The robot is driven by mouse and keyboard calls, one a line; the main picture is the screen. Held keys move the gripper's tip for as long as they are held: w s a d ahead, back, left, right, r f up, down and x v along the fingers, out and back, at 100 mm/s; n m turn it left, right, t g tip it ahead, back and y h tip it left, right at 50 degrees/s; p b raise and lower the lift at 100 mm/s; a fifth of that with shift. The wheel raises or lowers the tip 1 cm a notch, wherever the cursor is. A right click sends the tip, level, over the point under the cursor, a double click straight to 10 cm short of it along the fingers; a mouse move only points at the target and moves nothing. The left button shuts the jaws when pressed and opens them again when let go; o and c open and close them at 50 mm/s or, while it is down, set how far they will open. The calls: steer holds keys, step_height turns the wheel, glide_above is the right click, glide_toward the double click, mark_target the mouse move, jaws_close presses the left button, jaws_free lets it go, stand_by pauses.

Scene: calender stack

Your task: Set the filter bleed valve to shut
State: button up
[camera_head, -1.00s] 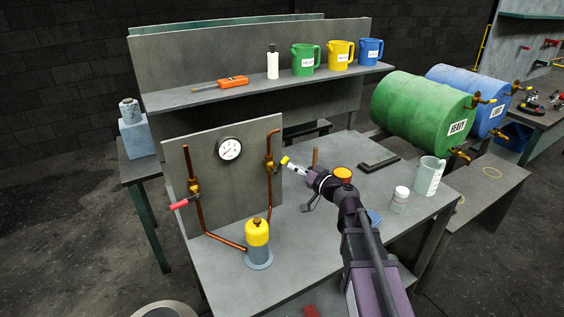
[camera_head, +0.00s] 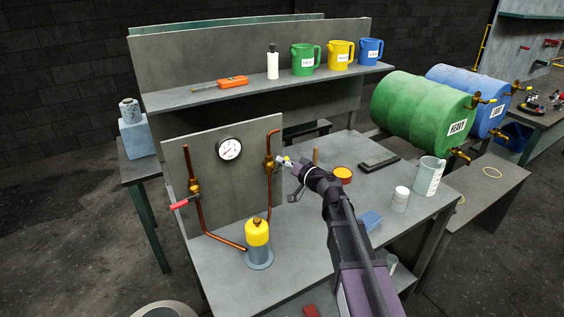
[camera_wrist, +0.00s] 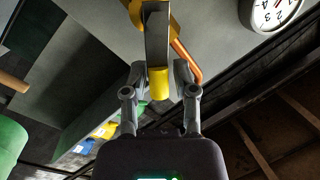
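A brass valve (camera_head: 269,163) sits on the right copper pipe of the grey panel. Its lever has a yellow tip (camera_head: 287,159) pointing right toward my arm. My gripper (camera_head: 285,162) is at this lever. In the wrist view the grey lever with its yellow tip (camera_wrist: 160,84) lies between my two fingers (camera_wrist: 160,76), one on each side. The fingers look spread, with narrow gaps beside the lever; firm contact is not visible. A second valve (camera_head: 194,188) with a red lever (camera_head: 184,202) is on the left pipe. No label naming the valves is legible.
A pressure gauge (camera_head: 229,149) is on the panel (camera_head: 232,190). A yellow-topped filter bowl (camera_head: 257,238) stands below.

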jaws_close()
steer(key=shift+a, duration=0.25)
steer(key=shift+d+f, duration=0.1)
steer(key=shift+d, duration=0.15)
steer(key=shift+w+f+m, duration=0.1)
steer(key=shift+m, duration=0.2)
steer(key=shift+w+d+f+m+t+b, duration=0.1)
steer(key=shift+d+f+m+t+b, duration=0.3)
steer(key=shift+m+b, duration=1.1)
steer(key=shift+w+d+f+m+t+b, duration=0.15)
steer(key=shift+f+m+t+b, duration=0.55)
steer(key=shift+m, duration=1.35)
steer(key=shift+w+d+f+m+t+b, duration=0.25)
steer(key=shift+f+m+b, duration=0.35)
steer(key=shift+m+b, duration=0.95)
steer(key=shift+s+m, duration=0.15)
steer(key=shift+m, duration=0.15)
